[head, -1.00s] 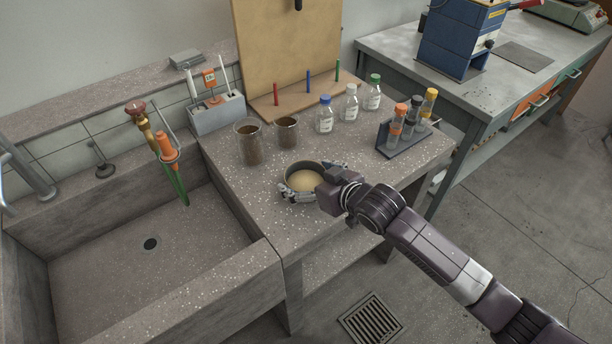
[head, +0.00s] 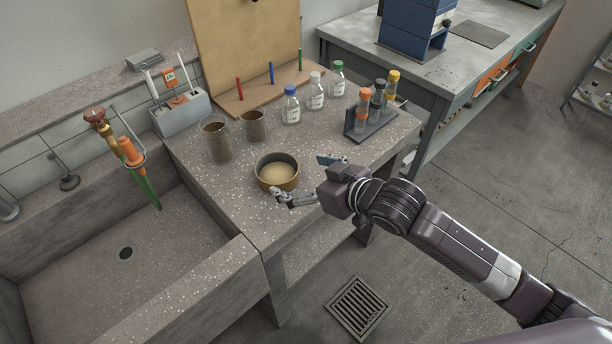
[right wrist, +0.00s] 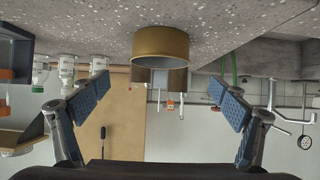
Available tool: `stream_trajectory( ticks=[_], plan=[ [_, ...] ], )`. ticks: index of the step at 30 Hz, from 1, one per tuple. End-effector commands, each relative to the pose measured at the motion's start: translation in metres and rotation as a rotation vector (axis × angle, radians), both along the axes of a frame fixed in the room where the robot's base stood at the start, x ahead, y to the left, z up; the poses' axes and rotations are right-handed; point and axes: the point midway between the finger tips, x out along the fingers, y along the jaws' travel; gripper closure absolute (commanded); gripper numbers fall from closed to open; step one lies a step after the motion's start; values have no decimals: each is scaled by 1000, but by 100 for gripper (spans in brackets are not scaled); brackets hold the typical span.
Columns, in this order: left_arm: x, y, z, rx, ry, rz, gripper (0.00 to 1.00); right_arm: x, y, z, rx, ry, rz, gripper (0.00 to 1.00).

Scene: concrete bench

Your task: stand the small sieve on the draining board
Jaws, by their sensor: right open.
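The small sieve (head: 277,177) is a round brass-coloured pan with a pale bottom. It sits upright on the speckled stone bench top, near its front edge. It also shows in the right wrist view (right wrist: 160,42), beyond the fingertips. My right gripper (head: 304,178) is open and empty just right of the sieve. Its blue-padded fingers are spread wide in the right wrist view (right wrist: 160,86), with the sieve centred between and ahead of them. A wooden panel with a base and coloured pegs (head: 245,55) stands at the back; I cannot tell whether it or the stone top is the draining board.
Two brown-filled glass beakers (head: 216,143) stand behind the sieve. Several capped bottles (head: 316,95) and a dark rack of tubes (head: 366,122) stand behind and to the right. A stone sink (head: 170,255) lies left. Bare stone lies left of the sieve.

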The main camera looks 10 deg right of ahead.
Motion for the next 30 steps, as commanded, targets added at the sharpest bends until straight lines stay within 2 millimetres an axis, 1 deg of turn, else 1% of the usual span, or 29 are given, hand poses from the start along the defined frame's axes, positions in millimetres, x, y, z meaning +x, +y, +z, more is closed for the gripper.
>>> stream_trajectory(
  ticks=[3, 7, 23, 26, 29, 30],
  plan=[
    [0, 0, 0, 0, 0, 0, 72, -9, -7, 6, -2, 0, 0, 9],
    [0, 0, 0, 0, 0, 0, 72, -14, -11, 9, -2, 0, 0, 9],
    [0, 0, 0, 0, 0, 0, 72, -15, -11, 10, -1, 1, 0, 9],
    [0, 0, 0, 0, 0, 0, 72, -19, -10, 7, -2, 8, -4, 9],
    [0, 0, -1, 0, 0, 0, 72, -30, -10, -3, -12, 33, -21, 9],
    [0, 0, -1, 0, 0, 0, 72, -37, -12, -10, -19, 52, -35, 9]
  ],
)
